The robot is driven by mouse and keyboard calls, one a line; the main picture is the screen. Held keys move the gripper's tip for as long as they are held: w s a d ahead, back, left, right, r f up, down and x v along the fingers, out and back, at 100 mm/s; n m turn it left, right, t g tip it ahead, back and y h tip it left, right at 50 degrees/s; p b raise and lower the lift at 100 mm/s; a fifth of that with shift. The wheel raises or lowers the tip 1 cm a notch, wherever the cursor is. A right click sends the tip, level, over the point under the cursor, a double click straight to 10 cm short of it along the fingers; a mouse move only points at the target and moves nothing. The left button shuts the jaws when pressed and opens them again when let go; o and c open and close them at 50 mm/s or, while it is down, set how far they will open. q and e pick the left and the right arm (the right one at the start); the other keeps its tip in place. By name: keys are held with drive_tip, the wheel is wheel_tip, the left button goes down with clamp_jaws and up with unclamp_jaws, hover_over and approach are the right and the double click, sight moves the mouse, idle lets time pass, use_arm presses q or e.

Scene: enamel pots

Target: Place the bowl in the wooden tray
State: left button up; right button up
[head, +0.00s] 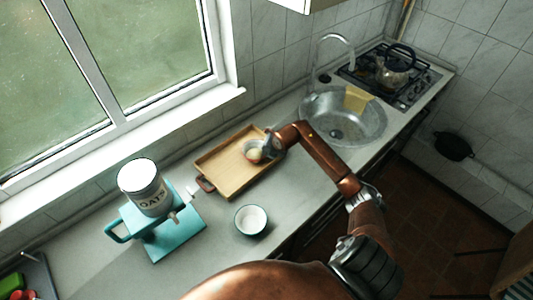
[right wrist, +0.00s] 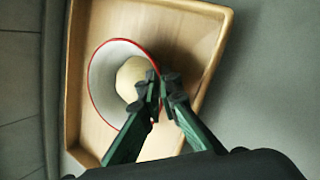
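The wooden tray (head: 228,174) lies on the counter below the window. A white bowl (head: 247,151) with a red rim is in the tray, toward its far right end, with a round pale thing in it. In the right wrist view the bowl (right wrist: 103,75) looks tilted; I cannot tell whether it rests on the tray floor (right wrist: 180,40). My right gripper (right wrist: 160,88) has its fingers close together across the bowl's near rim, one inside and one outside. Its fingertips are partly hidden in the head view. My left gripper is not in view.
A second, blue-green bowl (head: 251,220) stands on the counter in front of the tray. An oats tin (head: 146,190) is on a teal stand (head: 175,240) to the left. The sink (head: 345,122) and stove with a kettle (head: 395,66) are at the right.

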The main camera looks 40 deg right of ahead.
drive_tip(key=o, duration=0.5)
drive_tip(key=shift+r, duration=0.1)
drive_tip(key=v, duration=1.2)
drive_tip(key=shift+b, duration=0.3)
